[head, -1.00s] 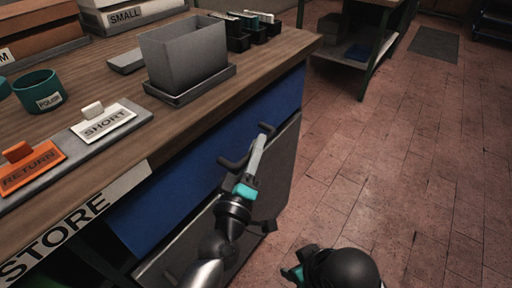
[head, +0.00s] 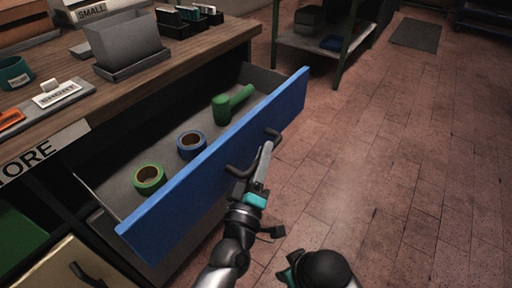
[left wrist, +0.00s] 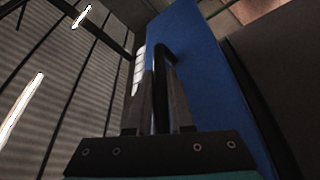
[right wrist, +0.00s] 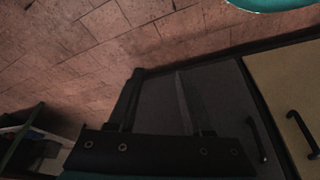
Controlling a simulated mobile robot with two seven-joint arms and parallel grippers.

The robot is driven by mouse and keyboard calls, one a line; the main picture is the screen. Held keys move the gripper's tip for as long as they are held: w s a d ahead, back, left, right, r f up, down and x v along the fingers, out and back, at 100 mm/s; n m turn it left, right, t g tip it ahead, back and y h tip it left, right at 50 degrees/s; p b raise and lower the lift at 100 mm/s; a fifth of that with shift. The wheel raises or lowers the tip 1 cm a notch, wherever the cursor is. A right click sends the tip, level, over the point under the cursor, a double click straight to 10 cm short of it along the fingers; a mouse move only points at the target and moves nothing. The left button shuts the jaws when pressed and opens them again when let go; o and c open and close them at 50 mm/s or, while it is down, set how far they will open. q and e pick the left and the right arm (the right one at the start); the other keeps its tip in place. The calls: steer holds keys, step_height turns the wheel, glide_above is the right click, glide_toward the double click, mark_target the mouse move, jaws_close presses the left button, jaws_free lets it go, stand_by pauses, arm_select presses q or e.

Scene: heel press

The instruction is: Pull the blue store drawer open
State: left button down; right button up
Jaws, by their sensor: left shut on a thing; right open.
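The blue store drawer (head: 220,158) stands well out from the bench, its inside showing in the head view. In it lie a green tape roll (head: 149,179), a blue tape roll (head: 191,145) and a green mallet (head: 231,104). My left gripper (head: 264,160) is at the drawer's dark handle (head: 240,171). The left wrist view shows its fingers (left wrist: 160,100) shut on the handle (left wrist: 166,58), with the blue front behind. My right gripper (right wrist: 160,100) is open and empty, in front of a grey cabinet door (right wrist: 220,90) in the right wrist view.
The wooden bench top (head: 150,75) holds a grey bin (head: 125,42), a teal cup (head: 14,72) and a white SHORT block (head: 52,87). A tan door (head: 62,268) is below left. The tiled floor (head: 390,150) to the right is clear.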

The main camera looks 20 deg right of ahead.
arm_select(q)
steer(key=shift+s+d, duration=0.75)
steer(key=shift+s, duration=0.25)
arm_select(e)
steer(key=shift+s+d+f, duration=0.15)
steer(key=shift+s+f, duration=0.15)
steer(key=shift+f, duration=0.45)
arm_select(q)
steer(key=c, duration=0.8)
jaws_free()
steer(key=p+v, duration=0.3)
steer(key=v, duration=1.2)
steer(key=shift+s+p, duration=0.15)
steer(key=shift+p, duration=0.15)
arm_select(e)
step_height(320, 180, down, 6)
steer(key=s+g, duration=0.1)
steer(key=s, duration=0.1)
steer(key=shift+s+d, duration=0.25)
steer(key=shift+s, duration=0.1)
